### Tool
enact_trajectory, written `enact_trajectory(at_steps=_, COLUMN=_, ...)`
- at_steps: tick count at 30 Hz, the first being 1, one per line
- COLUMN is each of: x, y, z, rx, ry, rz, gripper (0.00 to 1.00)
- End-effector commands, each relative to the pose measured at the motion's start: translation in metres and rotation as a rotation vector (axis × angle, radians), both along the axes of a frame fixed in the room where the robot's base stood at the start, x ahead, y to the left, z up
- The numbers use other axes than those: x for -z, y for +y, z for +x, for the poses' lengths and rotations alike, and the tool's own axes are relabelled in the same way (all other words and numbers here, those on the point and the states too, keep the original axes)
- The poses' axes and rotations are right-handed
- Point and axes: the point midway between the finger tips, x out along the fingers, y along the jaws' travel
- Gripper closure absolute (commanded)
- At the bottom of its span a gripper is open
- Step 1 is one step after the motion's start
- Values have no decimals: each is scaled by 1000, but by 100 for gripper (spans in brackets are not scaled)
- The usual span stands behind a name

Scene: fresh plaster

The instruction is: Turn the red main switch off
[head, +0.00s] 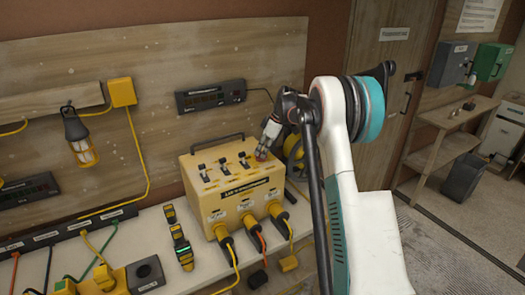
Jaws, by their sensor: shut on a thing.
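The yellow power box (236,205) stands on the white bench with several black toggle switches on its sloped top. The red main switch (261,156) is at the top's right end, small and mostly covered by my gripper. My gripper (264,149) comes down from the upper right, its fingers shut on the red main switch. Which way the switch is set cannot be made out behind the fingers.
Yellow plugs and cables leave the box's front. A dark handle (218,144) rises behind it. Yellow handheld devices (181,248) lie left of it. A lamp (78,140) hangs at left, and a display (211,97) is on the wall board.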

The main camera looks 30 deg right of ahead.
Motion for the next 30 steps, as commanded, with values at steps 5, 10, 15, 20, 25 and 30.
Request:
enact_trajectory(at_steps=5, x=1, y=0, z=0, rx=-3, ry=1, rz=-2, gripper=100)
enact_trajectory(at_steps=10, x=1, y=0, z=0, rx=-3, ry=1, rz=-2, gripper=83)
enact_trajectory(at_steps=15, x=1, y=0, z=0, rx=-2, ry=1, rz=-1, gripper=68)
enact_trajectory(at_steps=20, x=0, y=0, z=0, rx=-1, ry=1, rz=0, gripper=68)
enact_trajectory(at_steps=25, x=-4, y=-1, z=-1, rx=-1, ry=0, rz=-1, gripper=68)
enact_trajectory(at_steps=30, x=-26, y=-9, z=-8, rx=1, ry=1, rz=0, gripper=68)
